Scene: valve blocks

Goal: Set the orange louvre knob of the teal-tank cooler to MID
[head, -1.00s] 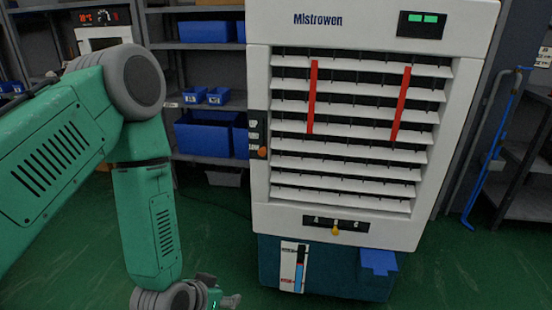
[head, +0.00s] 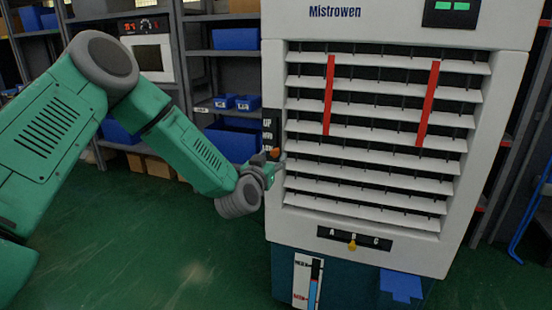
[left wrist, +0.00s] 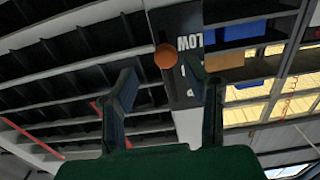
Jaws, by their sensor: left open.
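The white cooler (head: 400,232) marked Mistrowen stands at the right of the head view on its teal tank (head: 350,296). A black label strip (head: 268,128) runs along the left side of its louvres. The orange louvre knob (head: 275,152) is low on this strip, partly crowded by my left gripper (head: 268,168). In the left wrist view the knob (left wrist: 165,57) is beside the word LOW. The open left gripper (left wrist: 163,78) has a finger on either side of the knob's line, with the knob near the fingertips. Contact cannot be told. My right gripper is out of view.
A yellow knob (head: 352,245) sits on the A-B-C panel below the louvres. Red vertical strips (head: 329,95) cross the louvres. Shelves with blue bins (head: 236,39) stand behind. Green floor (head: 165,240) is clear at the left.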

